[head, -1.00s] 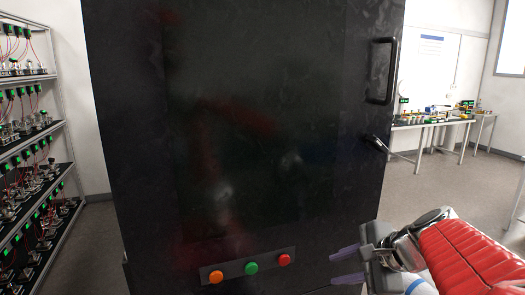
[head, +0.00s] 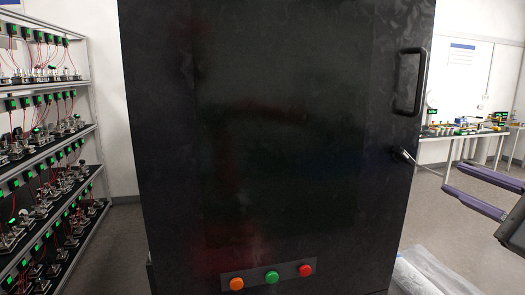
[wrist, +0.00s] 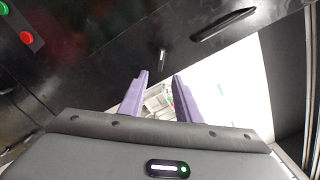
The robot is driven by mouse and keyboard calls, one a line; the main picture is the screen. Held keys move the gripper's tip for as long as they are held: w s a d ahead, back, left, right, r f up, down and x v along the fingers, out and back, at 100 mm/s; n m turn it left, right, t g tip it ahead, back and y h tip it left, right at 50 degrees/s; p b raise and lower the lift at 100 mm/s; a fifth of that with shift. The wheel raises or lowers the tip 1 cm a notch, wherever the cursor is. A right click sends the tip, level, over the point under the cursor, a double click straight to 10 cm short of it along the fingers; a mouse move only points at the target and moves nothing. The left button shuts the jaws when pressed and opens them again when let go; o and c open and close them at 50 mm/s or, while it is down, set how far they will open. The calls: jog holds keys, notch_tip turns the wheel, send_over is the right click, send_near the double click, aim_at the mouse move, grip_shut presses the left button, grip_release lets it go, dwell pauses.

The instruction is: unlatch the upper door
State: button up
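The upper door (head: 280,120) is the large black front panel of the cabinet and looks shut. A dark latch lever (head: 405,157) sits at its right edge, sloping down to the right. It shows as a small shiny bar (wrist: 162,58) in the wrist view. Above it is a black bar handle (head: 410,80), also in the wrist view (wrist: 224,25). My gripper (head: 452,178) is right of the latch, its purple fingers apart and empty. In the wrist view the open gripper (wrist: 160,75) points towards the latch, with a gap between them.
Orange (head: 236,284), green (head: 272,277) and red (head: 305,270) buttons sit in a row below the door. A shelf rack (head: 95,140) of small devices stands left. A table (head: 460,135) with parts stands behind, right. Floor is free between rack and cabinet.

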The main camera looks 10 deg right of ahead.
aim_at(409, 159)
dwell(0.4)
jog(key=shift+w+a, duration=0.15)
jog(key=shift+w, duration=3.3)
jog(key=shift+w+a, duration=0.1)
jog(key=shift+w, duration=3.35)
grip_shut()
